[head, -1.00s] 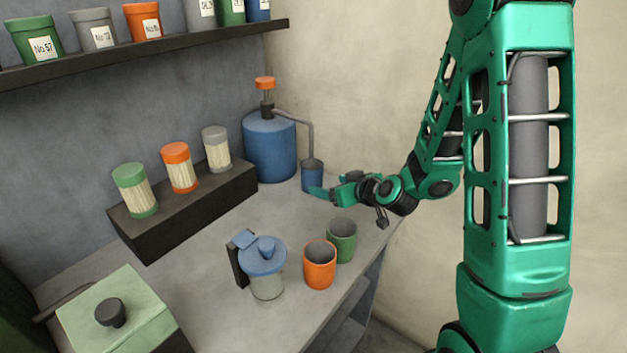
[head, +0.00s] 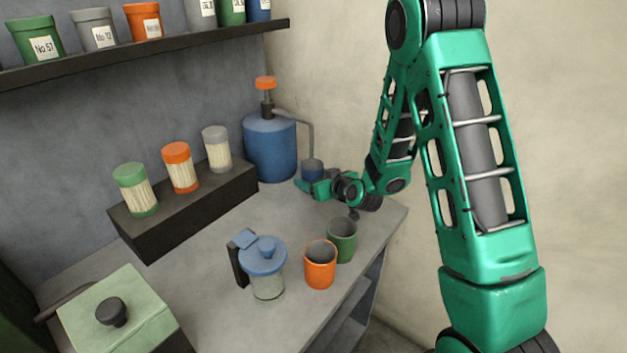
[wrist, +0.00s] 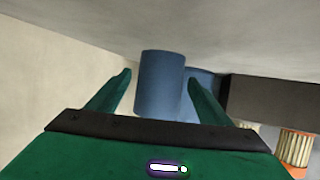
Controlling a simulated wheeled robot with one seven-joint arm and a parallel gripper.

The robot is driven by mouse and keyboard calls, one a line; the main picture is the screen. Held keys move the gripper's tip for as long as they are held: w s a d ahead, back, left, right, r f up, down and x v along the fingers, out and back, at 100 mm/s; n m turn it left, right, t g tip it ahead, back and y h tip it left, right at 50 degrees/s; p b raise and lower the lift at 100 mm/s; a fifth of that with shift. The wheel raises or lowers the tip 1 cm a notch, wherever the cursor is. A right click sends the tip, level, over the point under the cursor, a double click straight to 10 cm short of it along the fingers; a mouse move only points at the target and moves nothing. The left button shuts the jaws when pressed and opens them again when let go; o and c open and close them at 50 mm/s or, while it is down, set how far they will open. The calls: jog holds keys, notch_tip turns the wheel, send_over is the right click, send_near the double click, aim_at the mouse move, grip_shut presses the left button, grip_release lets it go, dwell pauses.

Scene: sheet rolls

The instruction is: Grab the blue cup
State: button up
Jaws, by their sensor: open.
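The blue cup (head: 313,169) stands at the back of the counter, below the spout of the blue dispenser. Its lower part is hidden behind my gripper (head: 305,187) in the head view. The fingers are apart, and I cannot tell whether either touches the cup.
The blue dispenser (head: 270,147) stands close beside the cup. A dark block (head: 190,205) with several lidded jars is left of it. A green cup (head: 342,242), an orange cup (head: 320,265) and a blue-lidded jug (head: 265,265) stand nearer the front.

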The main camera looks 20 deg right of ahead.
jog(key=shift+x, duration=1.05)
jog(key=c, duration=1.2)
jog(key=shift+c, duration=0.6)
jog(key=shift+r, duration=0.15)
